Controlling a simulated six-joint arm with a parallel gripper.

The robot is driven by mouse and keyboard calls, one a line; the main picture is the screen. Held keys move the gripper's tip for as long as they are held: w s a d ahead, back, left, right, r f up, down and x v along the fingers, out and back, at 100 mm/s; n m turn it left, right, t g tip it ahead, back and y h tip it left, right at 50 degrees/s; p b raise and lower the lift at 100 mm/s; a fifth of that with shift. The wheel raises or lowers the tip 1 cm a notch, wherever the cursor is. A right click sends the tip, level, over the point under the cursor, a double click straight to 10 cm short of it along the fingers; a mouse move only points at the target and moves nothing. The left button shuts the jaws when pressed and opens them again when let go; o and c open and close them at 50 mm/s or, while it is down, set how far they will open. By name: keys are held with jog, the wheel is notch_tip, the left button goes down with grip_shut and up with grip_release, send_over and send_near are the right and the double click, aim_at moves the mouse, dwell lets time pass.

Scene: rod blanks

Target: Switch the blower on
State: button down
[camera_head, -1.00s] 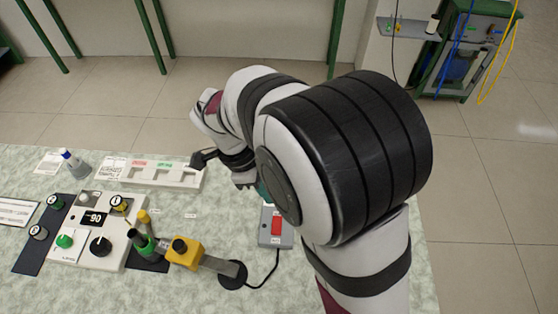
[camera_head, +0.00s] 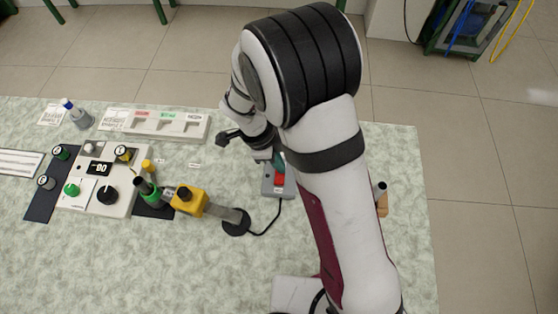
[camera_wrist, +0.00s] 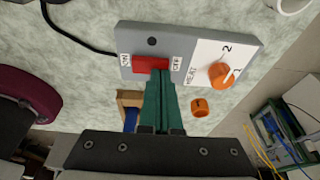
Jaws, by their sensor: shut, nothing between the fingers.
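A grey control box (camera_wrist: 180,45) lies on the table with a red rocker switch (camera_wrist: 151,63) between an ON label on the left and an OFF label on the right in the wrist view. Which side is pressed I cannot tell. In the head view the red switch (camera_head: 280,180) shows beside my arm. My gripper (camera_wrist: 161,76) is shut and empty, its green fingers together. Its tips are at the near edge of the switch, toward the OFF end; contact is unclear. In the head view my gripper (camera_head: 277,160) is partly hidden by my arm.
An orange HEAT knob (camera_wrist: 222,74) sits on the box's white panel. A loose orange piece (camera_wrist: 200,107) lies nearby. A black cable (camera_head: 270,227) runs to a round black base (camera_head: 236,229). A yellow block (camera_head: 190,201) and a control panel (camera_head: 95,205) stand left.

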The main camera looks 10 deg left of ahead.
jog(key=shift+s+f, duration=0.1)
jog(key=shift+s+r, duration=0.2)
jog(key=shift+s, duration=0.45)
jog(key=d+v, duration=0.1)
jog(key=v, duration=1.3)
jog(key=shift+s+r, duration=0.1)
jog(key=shift+w+a, duration=0.25)
jog(key=shift+w, duration=0.45)
